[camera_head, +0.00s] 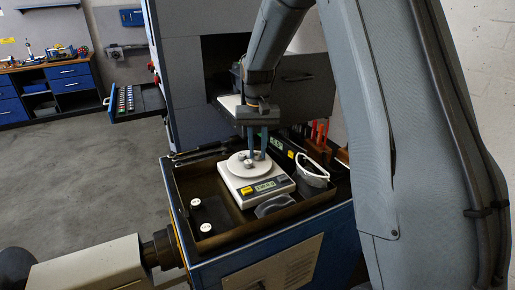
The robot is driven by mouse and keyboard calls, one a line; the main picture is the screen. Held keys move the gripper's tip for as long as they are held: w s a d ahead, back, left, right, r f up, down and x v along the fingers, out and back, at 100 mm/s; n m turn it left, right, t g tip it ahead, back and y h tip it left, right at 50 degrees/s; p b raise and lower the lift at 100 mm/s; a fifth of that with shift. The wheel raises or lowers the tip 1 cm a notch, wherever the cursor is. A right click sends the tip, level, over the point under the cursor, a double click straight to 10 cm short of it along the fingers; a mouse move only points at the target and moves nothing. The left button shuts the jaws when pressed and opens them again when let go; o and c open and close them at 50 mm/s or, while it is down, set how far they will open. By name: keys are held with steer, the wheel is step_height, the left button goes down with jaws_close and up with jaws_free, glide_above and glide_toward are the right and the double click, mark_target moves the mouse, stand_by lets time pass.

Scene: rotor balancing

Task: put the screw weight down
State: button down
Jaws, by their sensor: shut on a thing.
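My gripper (257,153) points down over the round pale pan (236,168) of a small digital scale (281,186). Its fingers are shut on the screw weight, which is too small and too covered by the fingers to make out clearly. I cannot tell whether the weight touches the pan. Small grey metal pieces (246,161) show on the pan just left of the fingertips. The scale stands in the tray on the blue cabinet, and its lit display faces the front.
The dark tray (225,237) has raised walls around the scale. Red-handled tools (319,131) stand behind.

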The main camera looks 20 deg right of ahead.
mark_target(257, 154)
steer(key=c, duration=1.8)
jaws_free()
steer(key=shift+f, duration=0.1)
steer(key=shift+c, duration=0.2)
step_height(257, 154, up, 12)
steer(key=b, duration=0.4)
